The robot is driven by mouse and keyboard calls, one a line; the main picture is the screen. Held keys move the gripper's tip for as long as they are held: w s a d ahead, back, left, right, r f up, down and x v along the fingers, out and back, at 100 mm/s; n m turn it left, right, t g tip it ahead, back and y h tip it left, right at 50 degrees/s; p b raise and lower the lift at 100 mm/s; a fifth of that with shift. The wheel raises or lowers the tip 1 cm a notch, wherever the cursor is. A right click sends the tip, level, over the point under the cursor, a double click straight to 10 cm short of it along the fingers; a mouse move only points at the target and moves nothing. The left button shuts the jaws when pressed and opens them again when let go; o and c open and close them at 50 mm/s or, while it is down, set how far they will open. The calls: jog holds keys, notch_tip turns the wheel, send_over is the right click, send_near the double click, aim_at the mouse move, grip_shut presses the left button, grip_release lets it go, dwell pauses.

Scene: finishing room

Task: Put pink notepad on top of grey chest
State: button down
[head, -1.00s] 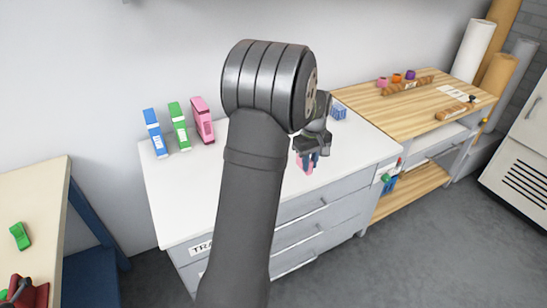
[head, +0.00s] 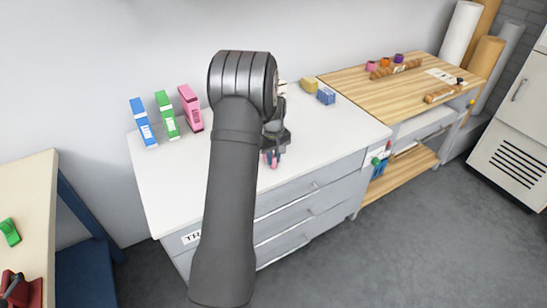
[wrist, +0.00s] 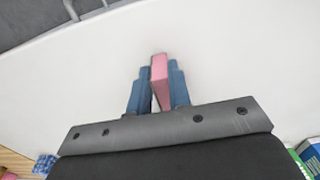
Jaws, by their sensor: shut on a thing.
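The pink notepad (wrist: 160,80) is between the two blue fingers of my gripper (wrist: 157,90) in the wrist view, with the white chest top behind it. In the head view only a small pink part (head: 268,161) shows below my gripper (head: 272,155). My gripper is shut on it. The grey chest (head: 330,125) has a white top and grey drawer fronts. The notepad is over the chest top, towards its front edge. I cannot tell whether it touches the top. My arm hides part of the chest.
Blue (head: 144,124), green (head: 166,115) and pink (head: 190,108) upright boxes stand at the chest's back left. A wooden bench (head: 400,95) adjoins on the right.

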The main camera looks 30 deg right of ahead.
jog(key=c, duration=1.3)
grip_release()
jog(key=shift+f, duration=0.1)
jog(key=shift+c, duration=0.2)
notch_tip(320, 180, up, 12)
jog(key=shift+r, duration=0.2)
jog(key=shift+f, duration=0.1)
notch_tip(320, 180, down, 13)
jog(key=shift+r, duration=2.25)
jog(key=shift+f, duration=0.1)
